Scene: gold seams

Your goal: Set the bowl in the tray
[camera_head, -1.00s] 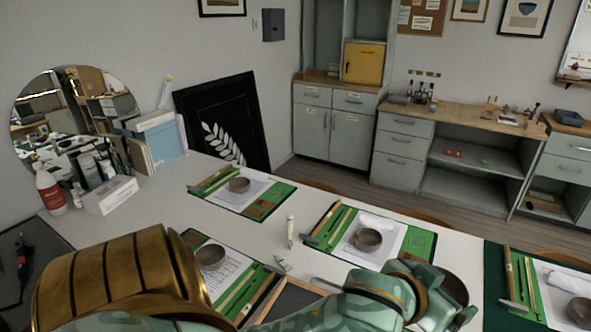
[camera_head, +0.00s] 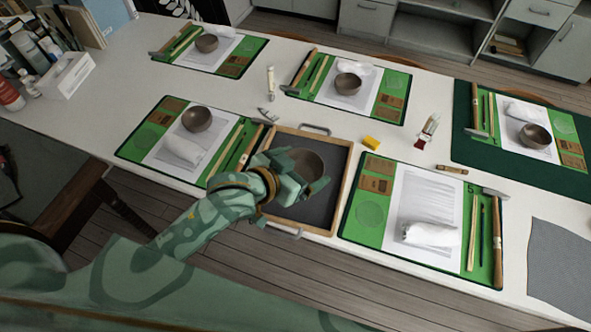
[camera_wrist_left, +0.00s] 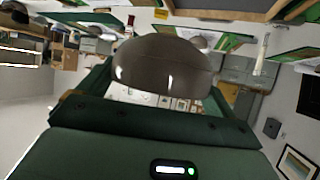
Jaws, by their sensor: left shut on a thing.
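The tray (camera_head: 346,190) has a light wooden rim, a dark floor and metal handles. It lies on the white table between two green mats. My left gripper (camera_head: 308,178) is over the tray and shut on a grey-brown bowl (camera_head: 306,162). The bowl looks roughly upright within the tray's outline; I cannot tell whether it touches the floor. In the left wrist view the bowl (camera_wrist_left: 165,62) sits at the fingers and hides what is behind it. My right gripper is not in view.
Other bowls stand on place mats: back left (camera_head: 207,43), back middle (camera_head: 348,83), near left (camera_head: 197,119) and right (camera_head: 535,136). A yellow block (camera_head: 371,142) and a brush (camera_head: 427,130) lie right of the tray. A mat with a rolled white cloth (camera_head: 430,234) is close by.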

